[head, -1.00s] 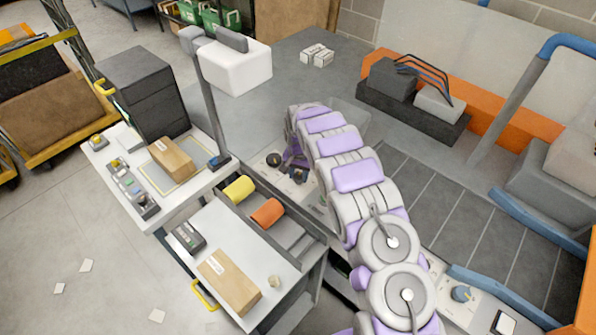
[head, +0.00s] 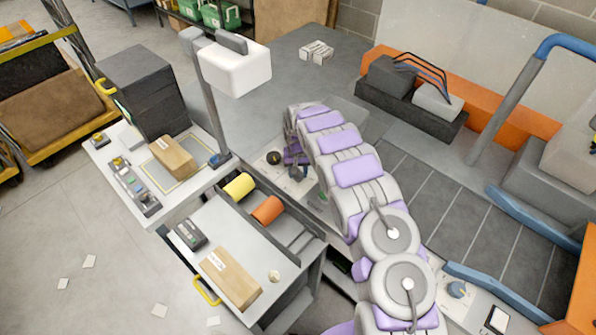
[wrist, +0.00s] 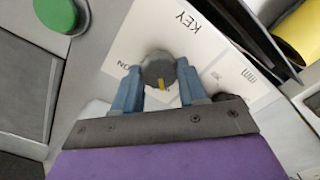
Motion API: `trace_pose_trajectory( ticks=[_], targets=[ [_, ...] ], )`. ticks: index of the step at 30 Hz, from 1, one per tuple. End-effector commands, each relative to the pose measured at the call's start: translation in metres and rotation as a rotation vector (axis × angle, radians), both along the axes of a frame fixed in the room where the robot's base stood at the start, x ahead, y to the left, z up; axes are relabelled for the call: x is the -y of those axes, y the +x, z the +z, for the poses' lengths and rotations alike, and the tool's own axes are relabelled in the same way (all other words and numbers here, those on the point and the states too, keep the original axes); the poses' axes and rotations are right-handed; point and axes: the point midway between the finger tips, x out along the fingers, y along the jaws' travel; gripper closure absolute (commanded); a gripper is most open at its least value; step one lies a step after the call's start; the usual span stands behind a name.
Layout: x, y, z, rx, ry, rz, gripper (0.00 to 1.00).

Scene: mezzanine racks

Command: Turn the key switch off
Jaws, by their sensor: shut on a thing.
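The key switch (wrist: 158,68) is a round dark grey knob with a yellow mark on its rim, on a white plate lettered KEY and ON. In the wrist view the yellow mark points to the bottom of the picture, towards my gripper's palm. My gripper (wrist: 159,78) is shut on the knob, with one blue finger on each side of it. Part of the plate's lettering below the knob is hidden by the knob and fingers. In the head view my gripper (head: 297,170) is down at the panel beyond the rollers, and the knob cannot be made out there.
A green button (wrist: 60,14) stands left of the plate in the wrist view. A yellow roller (head: 239,186) and an orange roller (head: 267,209) lie beside the panel. A cardboard box (head: 232,278) rests on the near table. Grey conveyor slats lie right of my arm.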

Motion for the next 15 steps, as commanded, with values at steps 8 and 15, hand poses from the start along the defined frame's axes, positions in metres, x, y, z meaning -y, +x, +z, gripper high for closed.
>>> trace_pose_trajectory(
  ticks=[8, 15],
  targets=[
    [-0.0011, 0.0031, 0.0030, 0.011, 0.004, -0.001, 0.54],
    [-0.0005, 0.0005, 0.0016, 0.005, 0.002, -0.001, 0.33]
  ],
)
